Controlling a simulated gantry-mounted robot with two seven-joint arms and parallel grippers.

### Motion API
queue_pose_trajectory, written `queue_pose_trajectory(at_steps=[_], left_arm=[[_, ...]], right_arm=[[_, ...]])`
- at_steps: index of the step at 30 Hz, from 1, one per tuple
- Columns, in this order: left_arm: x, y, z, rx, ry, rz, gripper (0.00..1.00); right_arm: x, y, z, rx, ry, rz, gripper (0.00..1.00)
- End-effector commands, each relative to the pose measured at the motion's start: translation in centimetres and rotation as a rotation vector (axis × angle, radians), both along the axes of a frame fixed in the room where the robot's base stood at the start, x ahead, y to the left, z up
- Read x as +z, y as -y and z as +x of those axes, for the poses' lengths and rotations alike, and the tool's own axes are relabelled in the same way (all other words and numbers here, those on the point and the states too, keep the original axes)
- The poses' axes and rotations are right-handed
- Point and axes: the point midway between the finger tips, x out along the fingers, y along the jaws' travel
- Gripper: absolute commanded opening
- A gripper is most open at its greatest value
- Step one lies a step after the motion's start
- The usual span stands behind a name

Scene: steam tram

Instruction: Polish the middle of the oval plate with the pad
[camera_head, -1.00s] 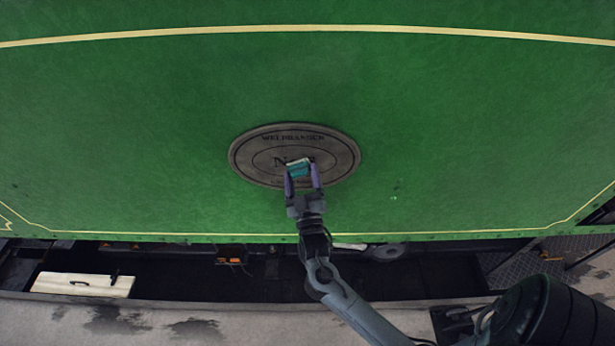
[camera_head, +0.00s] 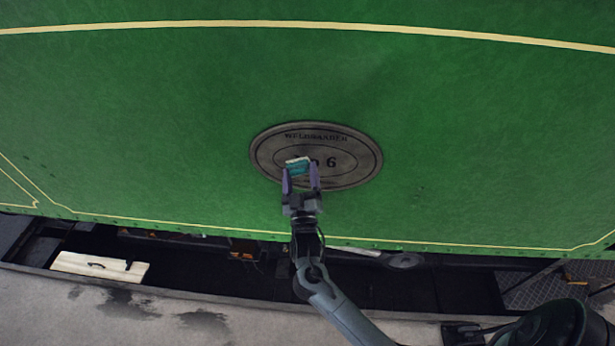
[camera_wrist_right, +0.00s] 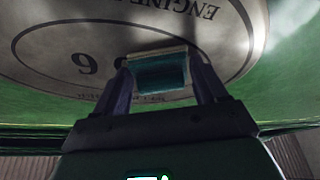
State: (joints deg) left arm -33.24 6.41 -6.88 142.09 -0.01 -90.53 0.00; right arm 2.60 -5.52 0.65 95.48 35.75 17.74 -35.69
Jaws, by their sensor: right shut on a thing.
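The oval plate (camera_head: 352,170) is grey with dark lettering and a "6", fixed on the green tram side. In the right wrist view the plate (camera_wrist_right: 40,45) fills the upper part, its lettering upside down. My right gripper (camera_head: 300,178) is shut on the pad (camera_head: 298,166), a teal block with a pale face towards the plate. The pad is in front of the plate's left-of-middle part and hides some lettering. In the right wrist view the pad (camera_wrist_right: 160,74) sits between the two fingers; whether it touches the plate I cannot tell. My left gripper is out of view.
The green panel (camera_head: 160,110) with cream lining spreads clear around the plate. Below it are dark running gear, a pale box or board (camera_head: 98,266) at lower left and a metal grid step (camera_head: 535,290) at lower right.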

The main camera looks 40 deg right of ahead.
Motion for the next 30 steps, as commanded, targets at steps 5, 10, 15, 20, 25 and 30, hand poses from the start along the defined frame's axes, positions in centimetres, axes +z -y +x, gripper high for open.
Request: queue_pose_trajectory(at_steps=[5, 10, 15, 20, 25, 30], left_arm=[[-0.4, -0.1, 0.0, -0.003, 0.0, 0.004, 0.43], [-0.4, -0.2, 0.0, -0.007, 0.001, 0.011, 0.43], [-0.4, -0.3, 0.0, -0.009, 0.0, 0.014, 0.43], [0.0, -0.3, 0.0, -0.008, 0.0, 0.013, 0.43], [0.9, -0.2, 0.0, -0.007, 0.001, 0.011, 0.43], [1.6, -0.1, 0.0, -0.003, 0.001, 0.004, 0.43]], right_arm=[[0.0, -0.8, 0.9, -0.001, 0.001, 0.0, 0.47], [0.0, -1.0, 1.0, -0.001, 0.0, -0.001, 0.47], [0.0, -1.0, 1.0, -0.001, 0.0, -0.001, 0.47], [0.1, -1.4, 0.6, -0.001, 0.001, 0.0, 0.47], [0.2, -2.6, -0.4, 0.0, -0.001, 0.001, 0.47], [0.2, -3.9, -1.5, 0.0, -0.002, 0.001, 0.47]])
